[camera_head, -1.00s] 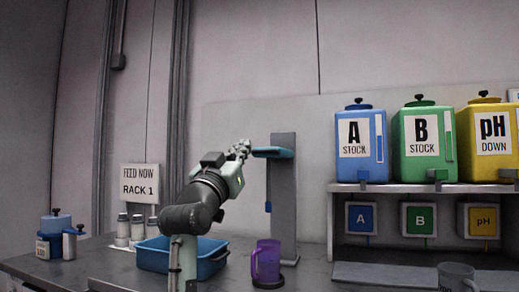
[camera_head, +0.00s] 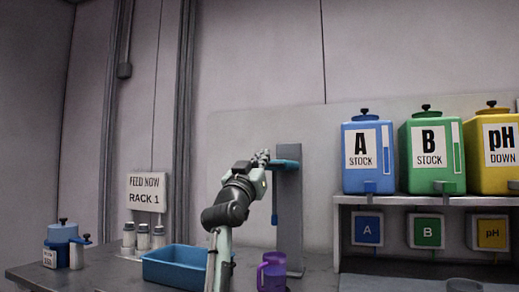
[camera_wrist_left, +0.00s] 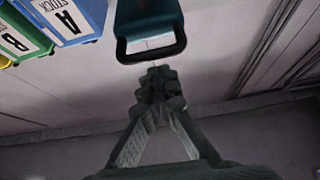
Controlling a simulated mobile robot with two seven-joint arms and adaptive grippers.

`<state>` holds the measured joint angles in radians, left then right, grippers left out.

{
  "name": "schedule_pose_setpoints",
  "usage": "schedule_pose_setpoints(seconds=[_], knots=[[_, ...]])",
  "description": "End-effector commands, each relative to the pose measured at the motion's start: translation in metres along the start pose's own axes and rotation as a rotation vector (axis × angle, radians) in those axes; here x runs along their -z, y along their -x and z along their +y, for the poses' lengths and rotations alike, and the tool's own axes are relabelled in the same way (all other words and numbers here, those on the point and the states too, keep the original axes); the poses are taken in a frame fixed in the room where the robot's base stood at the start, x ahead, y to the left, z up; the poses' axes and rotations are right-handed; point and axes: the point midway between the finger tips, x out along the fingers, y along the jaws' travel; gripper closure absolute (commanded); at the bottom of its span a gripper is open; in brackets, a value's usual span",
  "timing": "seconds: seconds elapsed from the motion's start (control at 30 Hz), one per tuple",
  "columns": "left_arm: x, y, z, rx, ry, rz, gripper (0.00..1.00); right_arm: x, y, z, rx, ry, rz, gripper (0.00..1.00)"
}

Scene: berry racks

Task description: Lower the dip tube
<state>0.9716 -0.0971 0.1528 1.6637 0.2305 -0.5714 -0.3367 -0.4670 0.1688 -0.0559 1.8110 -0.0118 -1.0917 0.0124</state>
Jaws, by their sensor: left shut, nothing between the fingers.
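The dip tube's grey upright post (camera_head: 289,215) stands on the bench, with a blue arm (camera_head: 286,164) near its top. A thin tube with a blue tip (camera_head: 274,219) hangs below it, above the purple jug (camera_head: 271,275). My left gripper (camera_head: 264,156) is shut and empty, at the height of the blue arm and just left of it. My right gripper is out of view.
A blue tray (camera_head: 172,268) and several small bottles (camera_head: 143,238) are at the left. A shelf (camera_head: 430,200) with blue, green and yellow stock containers (camera_head: 431,150) stands at the right.

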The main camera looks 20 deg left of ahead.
Motion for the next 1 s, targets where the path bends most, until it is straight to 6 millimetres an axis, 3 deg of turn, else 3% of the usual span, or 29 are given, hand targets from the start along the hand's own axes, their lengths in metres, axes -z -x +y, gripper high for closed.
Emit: schedule_pose_setpoints(seconds=[0.63, 0.77, 1.0], knots=[[-0.018, 0.008, 0.0, 0.0, -0.001, -0.001, 1.0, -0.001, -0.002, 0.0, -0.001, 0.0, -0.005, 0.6], [-0.038, 0.019, 0.001, -0.002, -0.002, -0.003, 1.0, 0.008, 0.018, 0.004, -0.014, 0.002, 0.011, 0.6], [-0.093, 0.049, 0.001, -0.002, -0.002, -0.006, 1.0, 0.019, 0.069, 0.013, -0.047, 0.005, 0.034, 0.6]])
